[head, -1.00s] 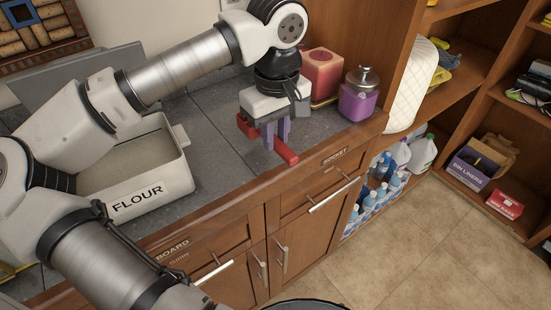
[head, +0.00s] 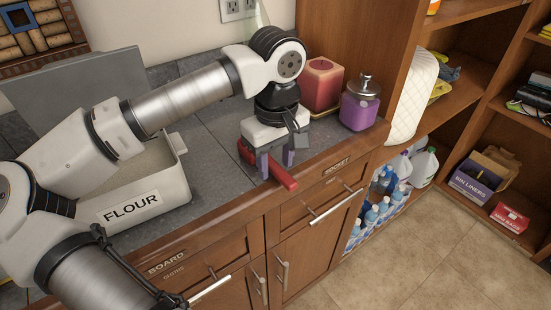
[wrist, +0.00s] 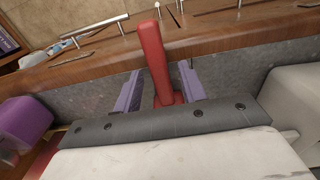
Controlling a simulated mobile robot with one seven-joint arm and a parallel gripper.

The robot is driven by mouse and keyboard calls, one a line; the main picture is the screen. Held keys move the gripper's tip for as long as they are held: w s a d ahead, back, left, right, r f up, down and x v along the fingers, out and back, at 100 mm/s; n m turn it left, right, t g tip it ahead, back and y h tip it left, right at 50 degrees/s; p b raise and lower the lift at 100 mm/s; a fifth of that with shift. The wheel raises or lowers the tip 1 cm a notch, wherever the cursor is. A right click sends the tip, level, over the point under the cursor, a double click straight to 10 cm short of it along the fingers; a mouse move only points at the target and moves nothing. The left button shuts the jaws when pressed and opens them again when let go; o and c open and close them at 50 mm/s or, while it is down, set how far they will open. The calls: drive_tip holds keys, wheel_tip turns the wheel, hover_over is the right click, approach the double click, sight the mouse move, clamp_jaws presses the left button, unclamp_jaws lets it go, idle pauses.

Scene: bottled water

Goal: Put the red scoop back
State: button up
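The red scoop (head: 282,176) appears to lie on the grey tiled counter, with one end close to the wooden front edge. In the wrist view its red bar (wrist: 152,60) runs between the two purple fingers. My gripper (head: 275,160) is low over the scoop, with the fingers on either side of it. In the wrist view (wrist: 162,90) gaps show between the fingers and the scoop, so the gripper is open around it. The far part of the scoop is partly hidden by the gripper.
A white FLOUR container (head: 140,196) stands to the left, partly behind my arm. A red canister (head: 322,83) and a purple jar (head: 359,104) stand at the counter's right. Drawers with handles (head: 335,207) are below the front edge. Tiled counter left of the gripper is clear.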

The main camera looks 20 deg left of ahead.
sight(276, 166)
drive_tip(key=shift+r, duration=0.1)
wheel_tip(276, 166, up, 12)
idle(0.6)
